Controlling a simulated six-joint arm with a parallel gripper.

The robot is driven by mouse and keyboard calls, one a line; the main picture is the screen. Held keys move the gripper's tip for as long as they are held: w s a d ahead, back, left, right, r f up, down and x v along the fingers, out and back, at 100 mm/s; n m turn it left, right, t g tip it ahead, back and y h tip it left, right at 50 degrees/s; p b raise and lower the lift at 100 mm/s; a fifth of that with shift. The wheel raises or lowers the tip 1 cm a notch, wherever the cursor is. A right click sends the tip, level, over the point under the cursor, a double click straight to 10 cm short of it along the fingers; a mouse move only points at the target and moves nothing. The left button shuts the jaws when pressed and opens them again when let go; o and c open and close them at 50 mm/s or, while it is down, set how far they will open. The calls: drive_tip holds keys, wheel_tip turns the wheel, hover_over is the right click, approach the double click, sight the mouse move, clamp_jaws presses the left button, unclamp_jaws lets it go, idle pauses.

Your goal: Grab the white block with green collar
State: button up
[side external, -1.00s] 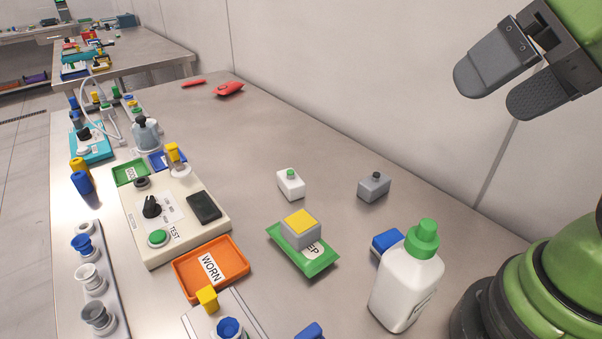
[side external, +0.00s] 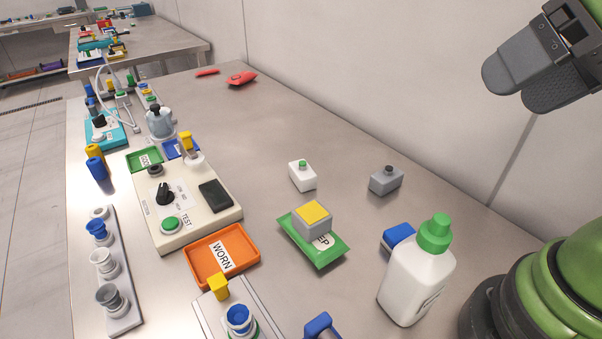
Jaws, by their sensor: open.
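The white block with a green collar (side external: 302,177) stands upright on the metal table, right of the cream test box and behind the green packet. A small round button-like top shows inside its green collar. My gripper (side external: 517,92) is high at the upper right, near the wall, well above and to the right of the block. Its two grey fingers are apart and empty, though one partly overlaps the other from this view. Nothing touches the block.
A grey block (side external: 386,180) stands right of the white one.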

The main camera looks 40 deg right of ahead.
drive_tip(key=n+g+h, duration=0.2)
drive_tip(key=g+h, duration=0.1)
hover_over(303, 166)
drive_tip(key=s, duration=0.2)
drive_tip(key=f, duration=2.3)
drive_tip(key=shift+w+a+f, duration=0.1)
drive_tip(key=shift+a+f, duration=0.1)
drive_tip(key=shift+f, duration=0.2)
drive_tip(key=shift+x, duration=2.9)
drive_tip(key=shift+c, duration=0.4)
